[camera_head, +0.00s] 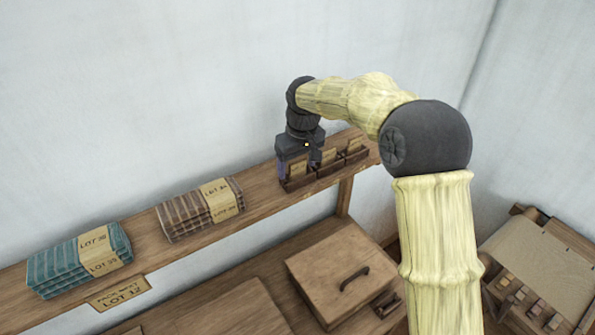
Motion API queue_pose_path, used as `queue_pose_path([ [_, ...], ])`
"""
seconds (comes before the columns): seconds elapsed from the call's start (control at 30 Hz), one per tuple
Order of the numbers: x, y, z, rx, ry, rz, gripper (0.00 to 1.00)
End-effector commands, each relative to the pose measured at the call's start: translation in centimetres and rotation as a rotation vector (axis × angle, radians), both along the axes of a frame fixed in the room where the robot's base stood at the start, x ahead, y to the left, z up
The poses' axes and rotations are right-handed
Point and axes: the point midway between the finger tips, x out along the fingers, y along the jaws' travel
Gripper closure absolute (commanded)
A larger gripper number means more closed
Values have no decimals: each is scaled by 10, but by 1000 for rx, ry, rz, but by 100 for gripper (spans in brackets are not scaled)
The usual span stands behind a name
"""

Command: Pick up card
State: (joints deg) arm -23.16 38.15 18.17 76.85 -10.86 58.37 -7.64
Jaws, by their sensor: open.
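Small tan cards stand in a dark wooden rack (318,181) at the right end of the shelf. One card (297,169) is at the left of the rack, another card (328,157) in the middle, and a third card (354,145) at the right. My gripper (299,165) is open and points down at the left part of the rack, with its fingers close around or just in front of the left card. I cannot tell whether they touch it. My gripper hides part of the rack's back.
On the shelf (262,192) lie a striped brown cloth bundle (200,208) and a teal bundle (80,260), both with lot labels. A sign (118,292) reading LOT 12 hangs at the shelf's front edge. Below is a wooden box with a handle (340,272). A wall stands close behind.

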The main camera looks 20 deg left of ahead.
Motion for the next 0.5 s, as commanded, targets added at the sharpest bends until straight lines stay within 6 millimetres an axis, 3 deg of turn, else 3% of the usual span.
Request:
queue_pose_path([
  [0.1, 0, 0, 0, 0, 0, 0, 31],
  [0.33, 0, 0, 0, 0, 0, 0, 75],
  [0.5, 0, 0, 0, 0, 0, 0, 75],
])
